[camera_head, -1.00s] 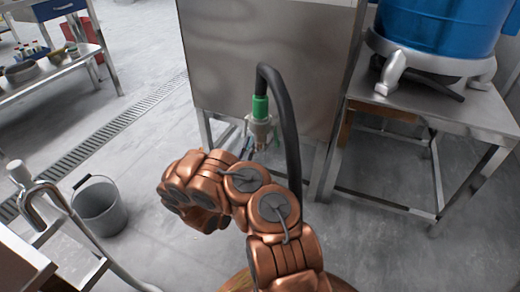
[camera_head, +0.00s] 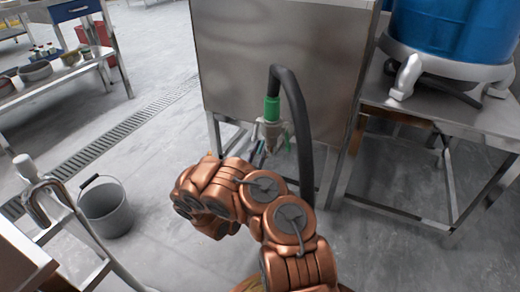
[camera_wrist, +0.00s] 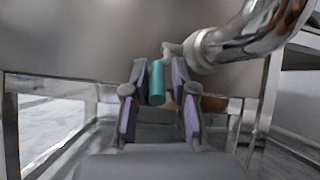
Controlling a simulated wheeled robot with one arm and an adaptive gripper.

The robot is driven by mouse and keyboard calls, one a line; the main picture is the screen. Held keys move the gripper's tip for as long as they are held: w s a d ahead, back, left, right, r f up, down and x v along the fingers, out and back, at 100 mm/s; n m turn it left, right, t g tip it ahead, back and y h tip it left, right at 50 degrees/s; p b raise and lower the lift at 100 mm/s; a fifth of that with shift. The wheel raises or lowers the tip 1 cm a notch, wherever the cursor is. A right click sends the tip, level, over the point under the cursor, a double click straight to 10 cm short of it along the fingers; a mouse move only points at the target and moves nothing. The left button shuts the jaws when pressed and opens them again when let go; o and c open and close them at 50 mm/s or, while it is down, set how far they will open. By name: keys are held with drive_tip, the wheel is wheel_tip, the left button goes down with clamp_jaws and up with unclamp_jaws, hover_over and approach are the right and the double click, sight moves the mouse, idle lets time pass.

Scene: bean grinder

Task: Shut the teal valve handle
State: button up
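The teal valve handle (camera_wrist: 157,84) is a short upright cylinder at the centre of the wrist view. It hangs beside a shiny metal pipe (camera_wrist: 245,38) and its fitting. My gripper (camera_wrist: 160,80) is open, with one purple-padded finger to the left of the handle and one to the right. The handle stands between the fingertips, with a small gap on the sides; I cannot tell whether either finger touches it. In the head view my copper arm hides the gripper, and I cannot make out the teal handle clearly there.
A black hose with a green collar (camera_head: 272,108) comes down in front of the steel cabinet (camera_head: 280,50). A blue drum (camera_head: 445,30) stands on a steel table at the right. A grey bucket (camera_head: 105,208) and a bent metal pipe are at the left.

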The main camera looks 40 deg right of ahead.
drive_tip(key=shift+o, duration=0.8)
drive_tip(key=shift+f, duration=0.1)
drive_tip(key=s+a+f, duration=0.1)
drive_tip(key=s+a, duration=0.2)
drive_tip(key=a, duration=0.4)
drive_tip(key=s+a+f, duration=0.2)
drive_tip(key=s+a, duration=0.1)
drive_tip(key=a, duration=0.4)
drive_tip(key=shift+s+a, duration=0.25)
drive_tip(key=shift+s, duration=0.1)
